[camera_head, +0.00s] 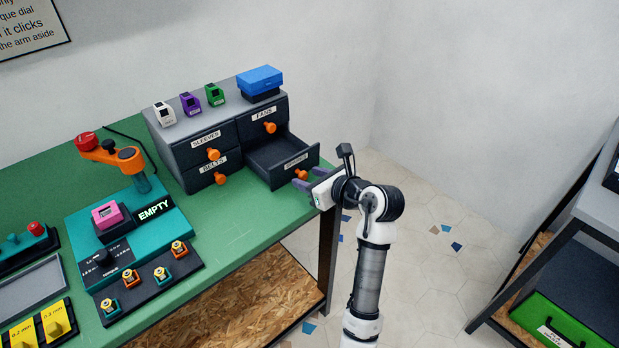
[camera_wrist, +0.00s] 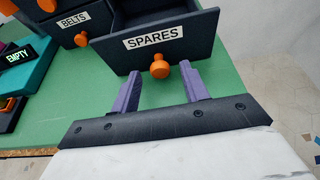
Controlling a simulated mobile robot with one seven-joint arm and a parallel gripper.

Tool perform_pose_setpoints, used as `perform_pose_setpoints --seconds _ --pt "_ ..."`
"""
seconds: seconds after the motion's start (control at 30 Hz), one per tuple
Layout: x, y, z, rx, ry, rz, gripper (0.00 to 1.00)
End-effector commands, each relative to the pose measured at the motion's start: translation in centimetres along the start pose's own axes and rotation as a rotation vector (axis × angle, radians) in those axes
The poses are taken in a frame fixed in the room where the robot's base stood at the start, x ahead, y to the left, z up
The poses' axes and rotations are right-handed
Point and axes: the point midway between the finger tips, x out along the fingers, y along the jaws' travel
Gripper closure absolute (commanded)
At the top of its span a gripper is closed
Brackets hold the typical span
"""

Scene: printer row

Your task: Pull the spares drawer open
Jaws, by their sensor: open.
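The spares drawer (camera_head: 288,163) is the lower right drawer of a dark grey cabinet (camera_head: 215,120) and stands pulled out, its empty-looking inside partly visible. Its label and front also show in the wrist view (camera_wrist: 190,55). Its orange knob (camera_wrist: 159,68) sits on the front, below the label. My gripper (camera_head: 303,179) is at the drawer front in the head view. In the wrist view its purple fingers (camera_wrist: 158,82) are open and apart, with the knob just ahead of the gap between them. I see no finger touching the knob.
The green table (camera_head: 225,220) carries the cabinet and a teal station with an EMPTY display (camera_head: 154,210). The sleeves, belts and fans drawers are shut. Small coloured blocks and a blue-lidded box (camera_head: 260,80) stand on top. Open floor (camera_head: 430,215) lies right of the table.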

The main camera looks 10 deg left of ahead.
Motion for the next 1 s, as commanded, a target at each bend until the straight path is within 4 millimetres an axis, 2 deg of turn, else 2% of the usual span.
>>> perform_pose_setpoints --seconds 0.17,0.4,0.6,0.77,1.0 --pt "-3.2 -0.1 -0.2 -0.002 -0.002 -0.006 0.55" --pt "-8.8 -0.1 -0.2 -0.002 -0.001 -0.005 0.55" --pt "-11.9 -0.1 -0.1 -0.002 0.0 -0.003 0.55" --pt "-13.0 0.0 -0.1 -0.001 0.001 -0.001 0.55" --pt "-13.2 0.0 0.0 -0.001 0.001 0.0 0.55"
